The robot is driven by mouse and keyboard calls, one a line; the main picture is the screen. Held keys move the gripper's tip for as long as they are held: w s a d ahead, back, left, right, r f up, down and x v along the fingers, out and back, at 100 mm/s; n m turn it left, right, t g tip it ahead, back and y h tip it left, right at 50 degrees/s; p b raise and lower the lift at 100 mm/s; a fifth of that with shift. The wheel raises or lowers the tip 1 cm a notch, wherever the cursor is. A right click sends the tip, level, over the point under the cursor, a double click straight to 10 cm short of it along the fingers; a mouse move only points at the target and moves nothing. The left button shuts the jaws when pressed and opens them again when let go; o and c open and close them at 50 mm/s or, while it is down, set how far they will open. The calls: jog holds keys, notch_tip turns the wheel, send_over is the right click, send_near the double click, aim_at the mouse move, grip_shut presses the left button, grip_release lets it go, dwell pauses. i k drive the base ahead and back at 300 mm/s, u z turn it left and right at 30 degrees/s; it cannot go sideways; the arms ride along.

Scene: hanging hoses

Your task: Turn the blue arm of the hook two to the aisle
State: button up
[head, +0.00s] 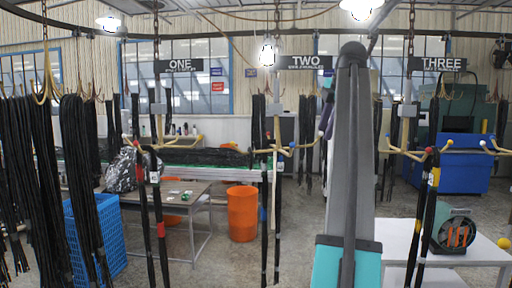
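Hook two hangs under the sign TWO (305,62), on a chain with a grey block (275,110). Its tan arms spread at mid-height, and a blue tip (291,147) marks one arm just right of the hook's stem. Another arm reaches further right to a pale tip near my arm. Dark hoses (265,215) hang straight down below the hook. How far the blue arm points toward the aisle is hard to tell at this size. My grey and teal arm stands upright right of hook two; my gripper is not in view.
Hook one (155,148) and hook three (405,152) hang to either side, both with hoses. Thick hose bundles (30,180) fill the left. An orange barrel (242,213), blue crate (98,235), table (160,200) and white table (470,246) stand on the floor.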

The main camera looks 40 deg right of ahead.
aim_at(278, 133)
jog(key=i, duration=0.95)
jog(key=u, duration=0.05)
